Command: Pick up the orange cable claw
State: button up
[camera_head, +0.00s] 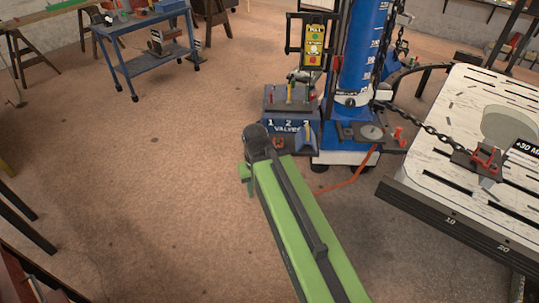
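I cannot tell for sure which thing is the orange cable claw. A small orange-red claw-like piece (487,159) sits on a dark plate at the end of a chain on the white slotted frame bench (440,170) at the right. Another small red-orange piece (399,137) stands at the right of the blue tower's base. My green arm (300,225) reaches up from the bottom middle to a dark joint (257,138), left of both pieces and apart from them. My gripper does not show beyond that joint.
The blue tower (365,45) and the blue valve box (287,132) stand beyond my arm. An orange hose (350,180) lies on the floor. A blue cart (150,65) stands at the upper left. Brown floor (150,190) left of my arm is mostly clear.

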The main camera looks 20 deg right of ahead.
aim_at(277, 144)
jog(key=z, duration=0.65)
jog(key=i, duration=0.5)
jog(key=z, duration=2.3)
jog(key=i, duration=0.2)
jog(key=u, duration=5.5)
jog(key=i, duration=0.1)
jog(key=z, duration=3)
